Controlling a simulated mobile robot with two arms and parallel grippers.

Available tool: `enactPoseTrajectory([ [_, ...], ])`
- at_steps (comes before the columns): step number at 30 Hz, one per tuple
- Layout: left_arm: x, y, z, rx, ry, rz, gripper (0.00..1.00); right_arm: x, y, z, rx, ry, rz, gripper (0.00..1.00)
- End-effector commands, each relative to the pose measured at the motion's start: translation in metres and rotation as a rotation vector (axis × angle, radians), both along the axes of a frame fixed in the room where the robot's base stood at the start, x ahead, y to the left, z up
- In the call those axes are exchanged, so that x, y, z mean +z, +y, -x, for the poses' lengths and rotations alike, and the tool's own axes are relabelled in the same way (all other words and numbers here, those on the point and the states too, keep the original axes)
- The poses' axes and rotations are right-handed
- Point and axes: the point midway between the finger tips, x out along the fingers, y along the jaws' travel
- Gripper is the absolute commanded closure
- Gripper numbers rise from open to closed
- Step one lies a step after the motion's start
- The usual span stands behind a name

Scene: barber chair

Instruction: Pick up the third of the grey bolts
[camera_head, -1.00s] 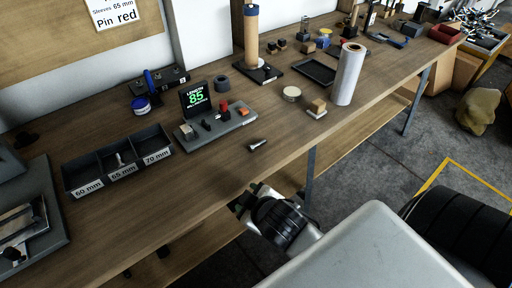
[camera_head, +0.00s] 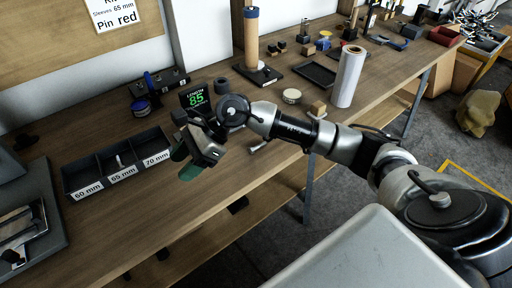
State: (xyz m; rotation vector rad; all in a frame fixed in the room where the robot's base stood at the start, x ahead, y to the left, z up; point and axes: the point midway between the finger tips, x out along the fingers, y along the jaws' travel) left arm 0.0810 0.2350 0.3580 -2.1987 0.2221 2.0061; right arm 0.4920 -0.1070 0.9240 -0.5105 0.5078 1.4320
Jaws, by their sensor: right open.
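A small grey bolt (camera_head: 257,147) lies on the bench top, right of the middle, partly hidden by my right arm. Another small grey bolt (camera_head: 120,164) stands in the 65 mm compartment of the dark sorting tray (camera_head: 84,185). My right gripper (camera_head: 186,162) hangs over the bench between the tray and the loose bolt, with its green fingertips pointing down and left. It is open with nothing seen between its fingers. My left gripper is not in view.
A display reading 85 (camera_head: 195,98) stands behind my right gripper, which hides most of the measuring device. A white roll (camera_head: 348,76) and a wooden block (camera_head: 318,108) stand to the right. The bench front, below the tray, is clear.

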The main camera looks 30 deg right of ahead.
Motion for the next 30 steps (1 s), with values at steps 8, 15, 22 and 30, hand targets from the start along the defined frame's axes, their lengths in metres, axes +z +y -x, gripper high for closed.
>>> enactPoseTrajectory([
  [8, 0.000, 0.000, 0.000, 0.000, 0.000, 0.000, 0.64, -0.001, -0.157, -0.033, 0.118, -0.024, 0.756, 0.48],
  [15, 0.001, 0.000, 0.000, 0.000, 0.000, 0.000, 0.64, 0.000, -0.197, -0.033, 0.128, 0.026, 0.920, 0.48],
  [22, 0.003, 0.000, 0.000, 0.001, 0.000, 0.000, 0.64, -0.036, -0.196, -0.033, 0.129, 0.026, 0.917, 0.48],
  [30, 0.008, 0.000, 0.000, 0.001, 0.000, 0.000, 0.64, -0.059, -0.196, -0.033, 0.130, 0.025, 0.915, 0.48],
])
